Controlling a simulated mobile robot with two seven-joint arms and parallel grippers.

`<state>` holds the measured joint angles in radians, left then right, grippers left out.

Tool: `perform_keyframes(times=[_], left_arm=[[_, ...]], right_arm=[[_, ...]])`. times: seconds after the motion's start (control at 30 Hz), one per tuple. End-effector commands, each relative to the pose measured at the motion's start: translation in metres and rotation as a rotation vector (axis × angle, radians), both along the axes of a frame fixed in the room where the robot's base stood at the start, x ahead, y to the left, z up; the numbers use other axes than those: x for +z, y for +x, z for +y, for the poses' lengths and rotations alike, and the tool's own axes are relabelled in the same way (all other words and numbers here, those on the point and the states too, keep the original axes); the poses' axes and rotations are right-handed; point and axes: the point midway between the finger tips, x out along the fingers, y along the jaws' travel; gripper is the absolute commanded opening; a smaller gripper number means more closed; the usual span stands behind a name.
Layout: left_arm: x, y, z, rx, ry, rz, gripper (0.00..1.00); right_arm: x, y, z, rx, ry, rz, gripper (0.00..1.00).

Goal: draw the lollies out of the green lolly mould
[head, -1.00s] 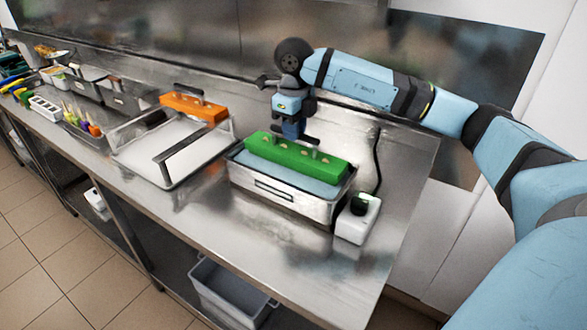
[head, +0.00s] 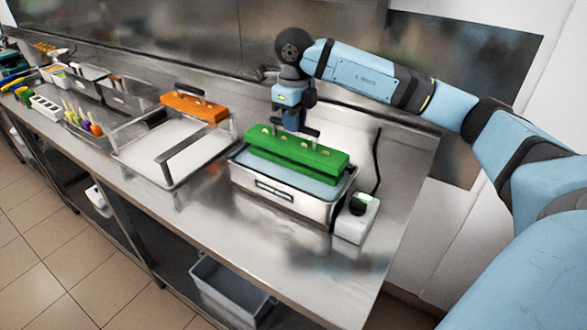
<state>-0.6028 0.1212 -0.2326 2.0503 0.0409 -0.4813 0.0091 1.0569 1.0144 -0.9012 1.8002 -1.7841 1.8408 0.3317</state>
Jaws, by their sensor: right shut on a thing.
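The green lolly mould (head: 297,158) is a long block with several pale stick ends along its top and a dark handle above it. It is over the metal bath (head: 272,200), which holds pale blue liquid. Whether its underside still touches the liquid I cannot tell. My right gripper (head: 293,127) comes down from above and is shut on the mould at its dark handle; the fingertips are small and partly hidden. My left gripper is not in view.
A white device with a black knob (head: 355,220) and cable stands right of the bath. To the left is a shallow metal tray (head: 160,170), with an orange mould (head: 194,107) at its back. Further left are coloured lollies (head: 82,122) and metal bins. The counter front is clear.

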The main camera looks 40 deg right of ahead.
Motion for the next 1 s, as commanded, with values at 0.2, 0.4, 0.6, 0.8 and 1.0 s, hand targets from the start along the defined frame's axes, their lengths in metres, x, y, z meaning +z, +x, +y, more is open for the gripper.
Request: perform_keyframes(times=[0.2, 0.4, 0.6, 0.8, 1.0], left_arm=[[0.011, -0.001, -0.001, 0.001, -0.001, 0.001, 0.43], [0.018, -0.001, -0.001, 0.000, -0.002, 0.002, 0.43], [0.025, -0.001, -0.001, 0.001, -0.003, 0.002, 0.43], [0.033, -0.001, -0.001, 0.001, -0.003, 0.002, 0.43], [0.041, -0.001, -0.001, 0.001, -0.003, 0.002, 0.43]], right_arm=[[0.017, 0.000, 0.000, 0.000, 0.001, -0.002, 0.00], [0.029, 0.000, 0.000, 0.000, 0.001, -0.002, 0.00], [0.040, 0.000, 0.000, 0.000, 0.001, -0.002, 0.00], [0.052, 0.000, 0.000, 0.000, 0.001, -0.002, 0.00], [0.064, 0.000, 0.000, -0.001, 0.001, -0.002, 0.00]])
